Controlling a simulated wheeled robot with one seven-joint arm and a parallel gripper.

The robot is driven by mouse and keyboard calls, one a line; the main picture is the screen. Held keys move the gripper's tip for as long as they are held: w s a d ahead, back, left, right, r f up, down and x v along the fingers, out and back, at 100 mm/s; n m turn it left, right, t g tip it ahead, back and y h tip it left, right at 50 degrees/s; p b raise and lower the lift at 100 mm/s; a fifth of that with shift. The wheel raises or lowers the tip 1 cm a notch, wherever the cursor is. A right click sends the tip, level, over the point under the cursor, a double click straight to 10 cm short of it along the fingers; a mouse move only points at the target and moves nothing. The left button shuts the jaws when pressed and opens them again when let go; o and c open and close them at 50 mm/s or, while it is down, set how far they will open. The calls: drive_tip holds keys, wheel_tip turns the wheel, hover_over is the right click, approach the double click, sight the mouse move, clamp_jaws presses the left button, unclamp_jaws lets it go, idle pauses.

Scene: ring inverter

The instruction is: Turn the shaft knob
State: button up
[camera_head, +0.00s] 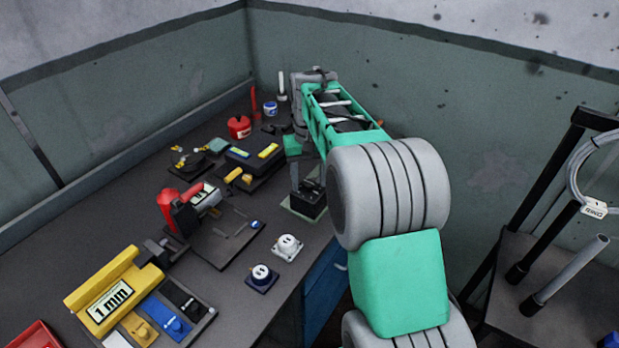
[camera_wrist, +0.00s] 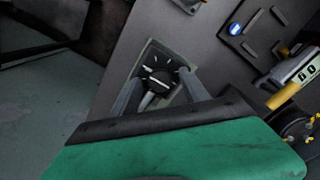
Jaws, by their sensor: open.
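The shaft knob (camera_wrist: 157,82) is a black round dial with a white pointer line, on a grey-green plate (camera_wrist: 151,53) with tick marks, in the wrist view. My gripper (camera_wrist: 158,90) is open, with one grey finger on each side of the knob. I cannot tell whether the fingers touch it. The lower part of the knob and plate is partly hidden by my green gripper body. In the head view the plate (camera_head: 300,212) lies near the table's right edge, under a black part, and my arm hides most of the gripper.
The dark table (camera_head: 120,215) carries a yellow "1 min" device (camera_head: 110,299), a white socket (camera_head: 287,247), a dark blue socket (camera_head: 262,277) and a red-handled tool (camera_head: 170,208). A rack (camera_head: 540,270) stands at the right.

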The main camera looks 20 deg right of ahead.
sight(309, 183)
wheel_tip(309, 183, up, 8)
drive_tip(key=shift+f, duration=0.1)
idle(0.4)
drive_tip(key=s+a+f+n+t, duration=0.1)
drive_tip(key=s+a+f, duration=0.3)
drive_tip(key=s, duration=0.5)
drive_tip(key=s+a+f+n+t, duration=0.1)
drive_tip(key=s+a+f, duration=0.4)
drive_tip(key=s, duration=0.5)
drive_tip(key=shift+a+n+t, duration=0.3)
drive_tip(key=shift+a+t, duration=0.3)
drive_tip(key=shift+a, duration=0.35)
